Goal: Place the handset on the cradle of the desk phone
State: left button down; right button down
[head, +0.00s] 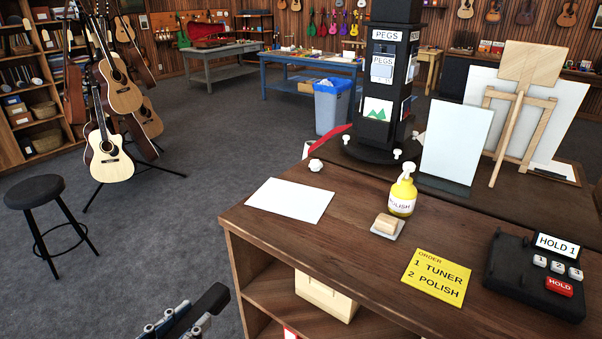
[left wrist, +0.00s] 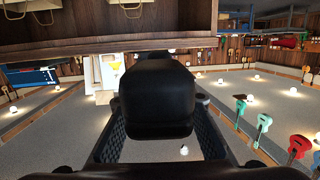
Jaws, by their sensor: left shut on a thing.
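The desk phone (head: 535,277) is a black base on the right end of the wooden counter. It has a HOLD 1 display, several grey number buttons and a red HOLD button. Its left side, where the cradle is, looks empty. The black handset (head: 209,303) shows low in the head view, left of the counter and off it. My left gripper (head: 176,322) is shut on the handset. In the left wrist view the handset (left wrist: 160,95) lies between the two fingers, its rounded end toward the camera. My right gripper is not in view.
On the counter (head: 360,262) are a yellow order note (head: 437,277), a yellow polish bottle (head: 402,193), a block on a small dish (head: 386,224), white paper (head: 290,200) and a white board (head: 457,145). A black stool (head: 35,192) and guitars (head: 107,155) stand left.

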aim_at(215, 282)
pick_arm(q)
jog(key=w+d, duration=0.1)
jog(key=w, duration=0.1)
jog(key=w+d, duration=0.1)
jog(key=w, duration=0.2)
jog(key=w+d+r, duration=0.1)
jog(key=w, duration=0.2)
jog(key=shift+w+p, duration=0.25)
jog(key=shift+p, duration=0.1)
jog(key=w+d+r+h+p, duration=0.1)
jog(key=w+d+r, duration=0.7)
jog(key=w+r, duration=0.2)
jog(key=w+d+r+m+g, duration=0.1)
jog(key=w+d+r, duration=0.7)
jog(key=w, duration=0.4)
jog(key=shift+d+r+h+p, duration=0.2)
jog(key=shift+r+h+p, duration=0.2)
jog(key=shift+r, duration=0.45)
notch_tip(215, 282, down, 20)
jog(key=p, duration=0.4)
jog(key=shift+r+p, duration=0.15)
jog(key=shift+p, duration=0.15)
